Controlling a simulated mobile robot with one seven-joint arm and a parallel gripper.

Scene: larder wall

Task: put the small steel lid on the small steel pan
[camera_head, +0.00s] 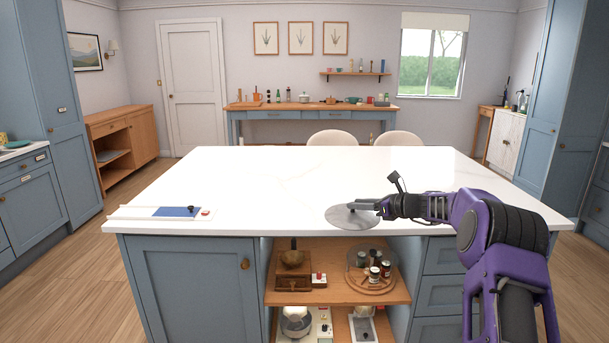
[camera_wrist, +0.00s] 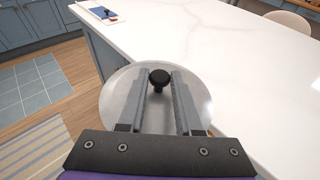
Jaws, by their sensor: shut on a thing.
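The steel lid (camera_head: 345,219) is a thin grey disc with a black knob. It is at the front edge of the white island top, partly overhanging the edge in the head view; I cannot tell if it touches the top. My gripper (camera_head: 378,207) is shut on the lid's knob. In the wrist view the lid (camera_wrist: 119,101) lies under the fingers (camera_wrist: 159,82), with the black knob (camera_wrist: 159,77) between their tips. I cannot make out the small steel pan for certain in either view.
The island top (camera_head: 290,180) is mostly clear. A white board with a blue patch (camera_head: 178,211) lies at its front left. Open shelves (camera_head: 325,283) below hold a bowl, jars and appliances. Two pale chairs (camera_head: 332,138) stand behind. A far sideboard (camera_head: 290,114) carries several small kitchen items.

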